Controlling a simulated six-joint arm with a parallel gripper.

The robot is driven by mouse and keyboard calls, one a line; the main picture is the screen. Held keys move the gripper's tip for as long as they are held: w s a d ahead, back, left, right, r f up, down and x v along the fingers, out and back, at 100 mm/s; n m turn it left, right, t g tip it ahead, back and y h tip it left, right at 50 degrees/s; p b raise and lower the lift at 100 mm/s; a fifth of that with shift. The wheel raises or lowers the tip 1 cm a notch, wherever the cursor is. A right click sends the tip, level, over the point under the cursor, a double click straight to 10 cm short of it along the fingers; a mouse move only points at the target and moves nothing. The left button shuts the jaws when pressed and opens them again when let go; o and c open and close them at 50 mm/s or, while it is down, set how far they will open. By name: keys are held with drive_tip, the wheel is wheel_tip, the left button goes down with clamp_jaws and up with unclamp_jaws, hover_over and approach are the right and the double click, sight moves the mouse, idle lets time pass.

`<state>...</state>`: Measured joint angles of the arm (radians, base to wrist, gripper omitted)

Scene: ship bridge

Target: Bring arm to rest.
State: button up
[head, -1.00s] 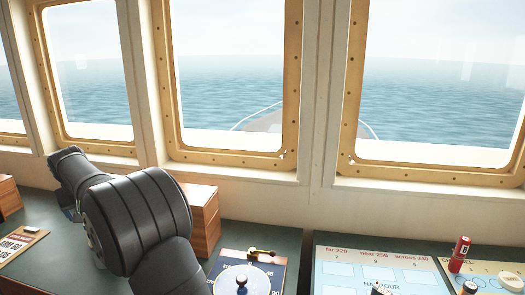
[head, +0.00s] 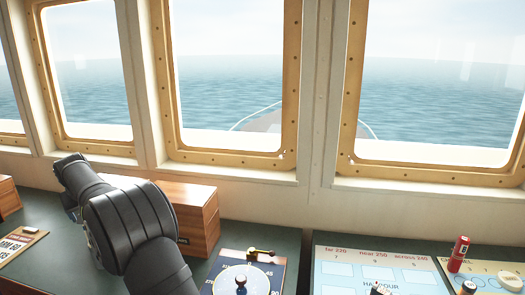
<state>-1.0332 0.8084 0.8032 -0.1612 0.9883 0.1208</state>
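My dark grey arm reaches up from the bottom edge at the left of the head view, over the green console top (head: 45,205). Its far links lean toward the window wall at the left. My gripper cannot be made out; it is outside the picture or hidden behind the arm's own links, so I cannot see whether it holds anything.
A wooden box (head: 200,225) stands just behind and right of my arm. A placard (head: 20,243) lies at the left. A round dial (head: 242,280) with a knob, a chart panel (head: 370,255) and a red cylinder (head: 459,252) are at the right. Windows (head: 230,80) rise behind.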

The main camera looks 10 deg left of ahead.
wheel_tip(320, 180, up, 6)
drive_tip(key=shift+f, duration=0.25)
drive_tip(key=shift+w+d+r, duration=0.4)
drive_tip(key=shift+w, duration=0.05)
drive_tip(key=w+d+r+m+h, duration=0.1)
drive_tip(key=w+d+r+m, duration=0.1)
drive_tip(key=w+d+r, duration=0.6)
drive_tip(key=w+d+r+m+t+h, duration=0.1)
drive_tip(key=w+d, duration=0.5)
drive_tip(key=d, duration=0.5)
drive_tip(key=w+d+r+m, duration=0.2)
drive_tip(key=w+d+r, duration=0.4)
drive_tip(key=d, duration=0.4)
drive_tip(key=w+d+r+m+h, duration=0.1)
drive_tip(key=d+r+m, duration=0.1)
drive_tip(key=d, duration=1.1)
drive_tip(key=w+d+r+m+h, duration=0.1)
drive_tip(key=d+r, duration=0.4)
drive_tip(key=d, duration=0.9)
drive_tip(key=w+d+r+m+h, duration=0.1)
drive_tip(key=d+r+m+h, duration=0.1)
drive_tip(key=d, duration=1.1)
wheel_tip(320, 180, up, 2)
drive_tip(key=shift+w+d+m+t, duration=0.2)
drive_tip(key=shift+d+m+t, duration=0.1)
drive_tip(key=shift+m, duration=0.2)
